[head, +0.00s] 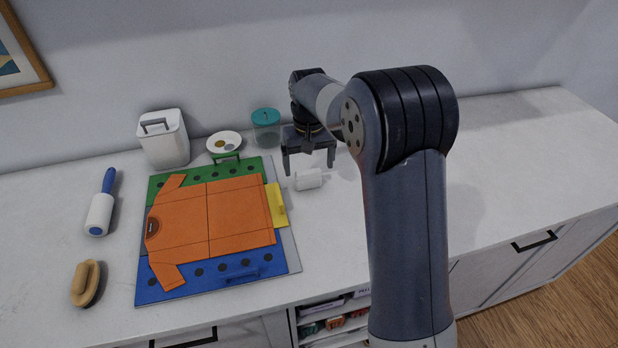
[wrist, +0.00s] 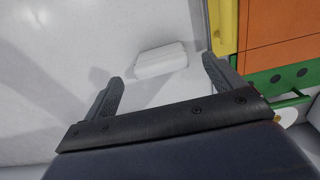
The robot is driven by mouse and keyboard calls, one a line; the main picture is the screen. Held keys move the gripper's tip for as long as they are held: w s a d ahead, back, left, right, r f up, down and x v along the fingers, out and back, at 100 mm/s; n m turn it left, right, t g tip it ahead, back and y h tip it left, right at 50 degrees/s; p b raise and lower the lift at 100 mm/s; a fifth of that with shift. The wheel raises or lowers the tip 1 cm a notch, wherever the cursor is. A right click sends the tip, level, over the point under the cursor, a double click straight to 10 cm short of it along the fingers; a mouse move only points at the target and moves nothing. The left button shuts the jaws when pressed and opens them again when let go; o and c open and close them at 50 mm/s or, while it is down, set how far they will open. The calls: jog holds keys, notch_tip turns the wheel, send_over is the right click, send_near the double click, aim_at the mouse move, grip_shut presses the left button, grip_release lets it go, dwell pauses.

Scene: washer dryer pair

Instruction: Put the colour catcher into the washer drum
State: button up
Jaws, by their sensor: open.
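A small white block (head: 309,179), which looks like the colour catcher, lies on the white countertop just right of the folding board. In the wrist view the white block (wrist: 160,58) lies between and just beyond my fingertips. My gripper (head: 309,167) is open and empty, pointing down above and slightly behind the block. In the wrist view my gripper (wrist: 162,70) has its two fingers spread wider than the block, with no visible contact. The washer and its drum are not in view.
The folding board (head: 292,245) holds an orange shirt (head: 210,222). A white canister (head: 165,140), a coin dish (head: 225,142) and a teal-lidded jar (head: 266,130) stand behind. A lint roller (head: 101,205) and brush (head: 85,283) lie left. Counter on the right is clear.

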aim_at(309, 170)
jog(key=shift+f+p, duration=0.65)
jog(key=shift+f, duration=2.15)
jog(key=shift+c, duration=0.2)
jog(key=c, duration=1.1)
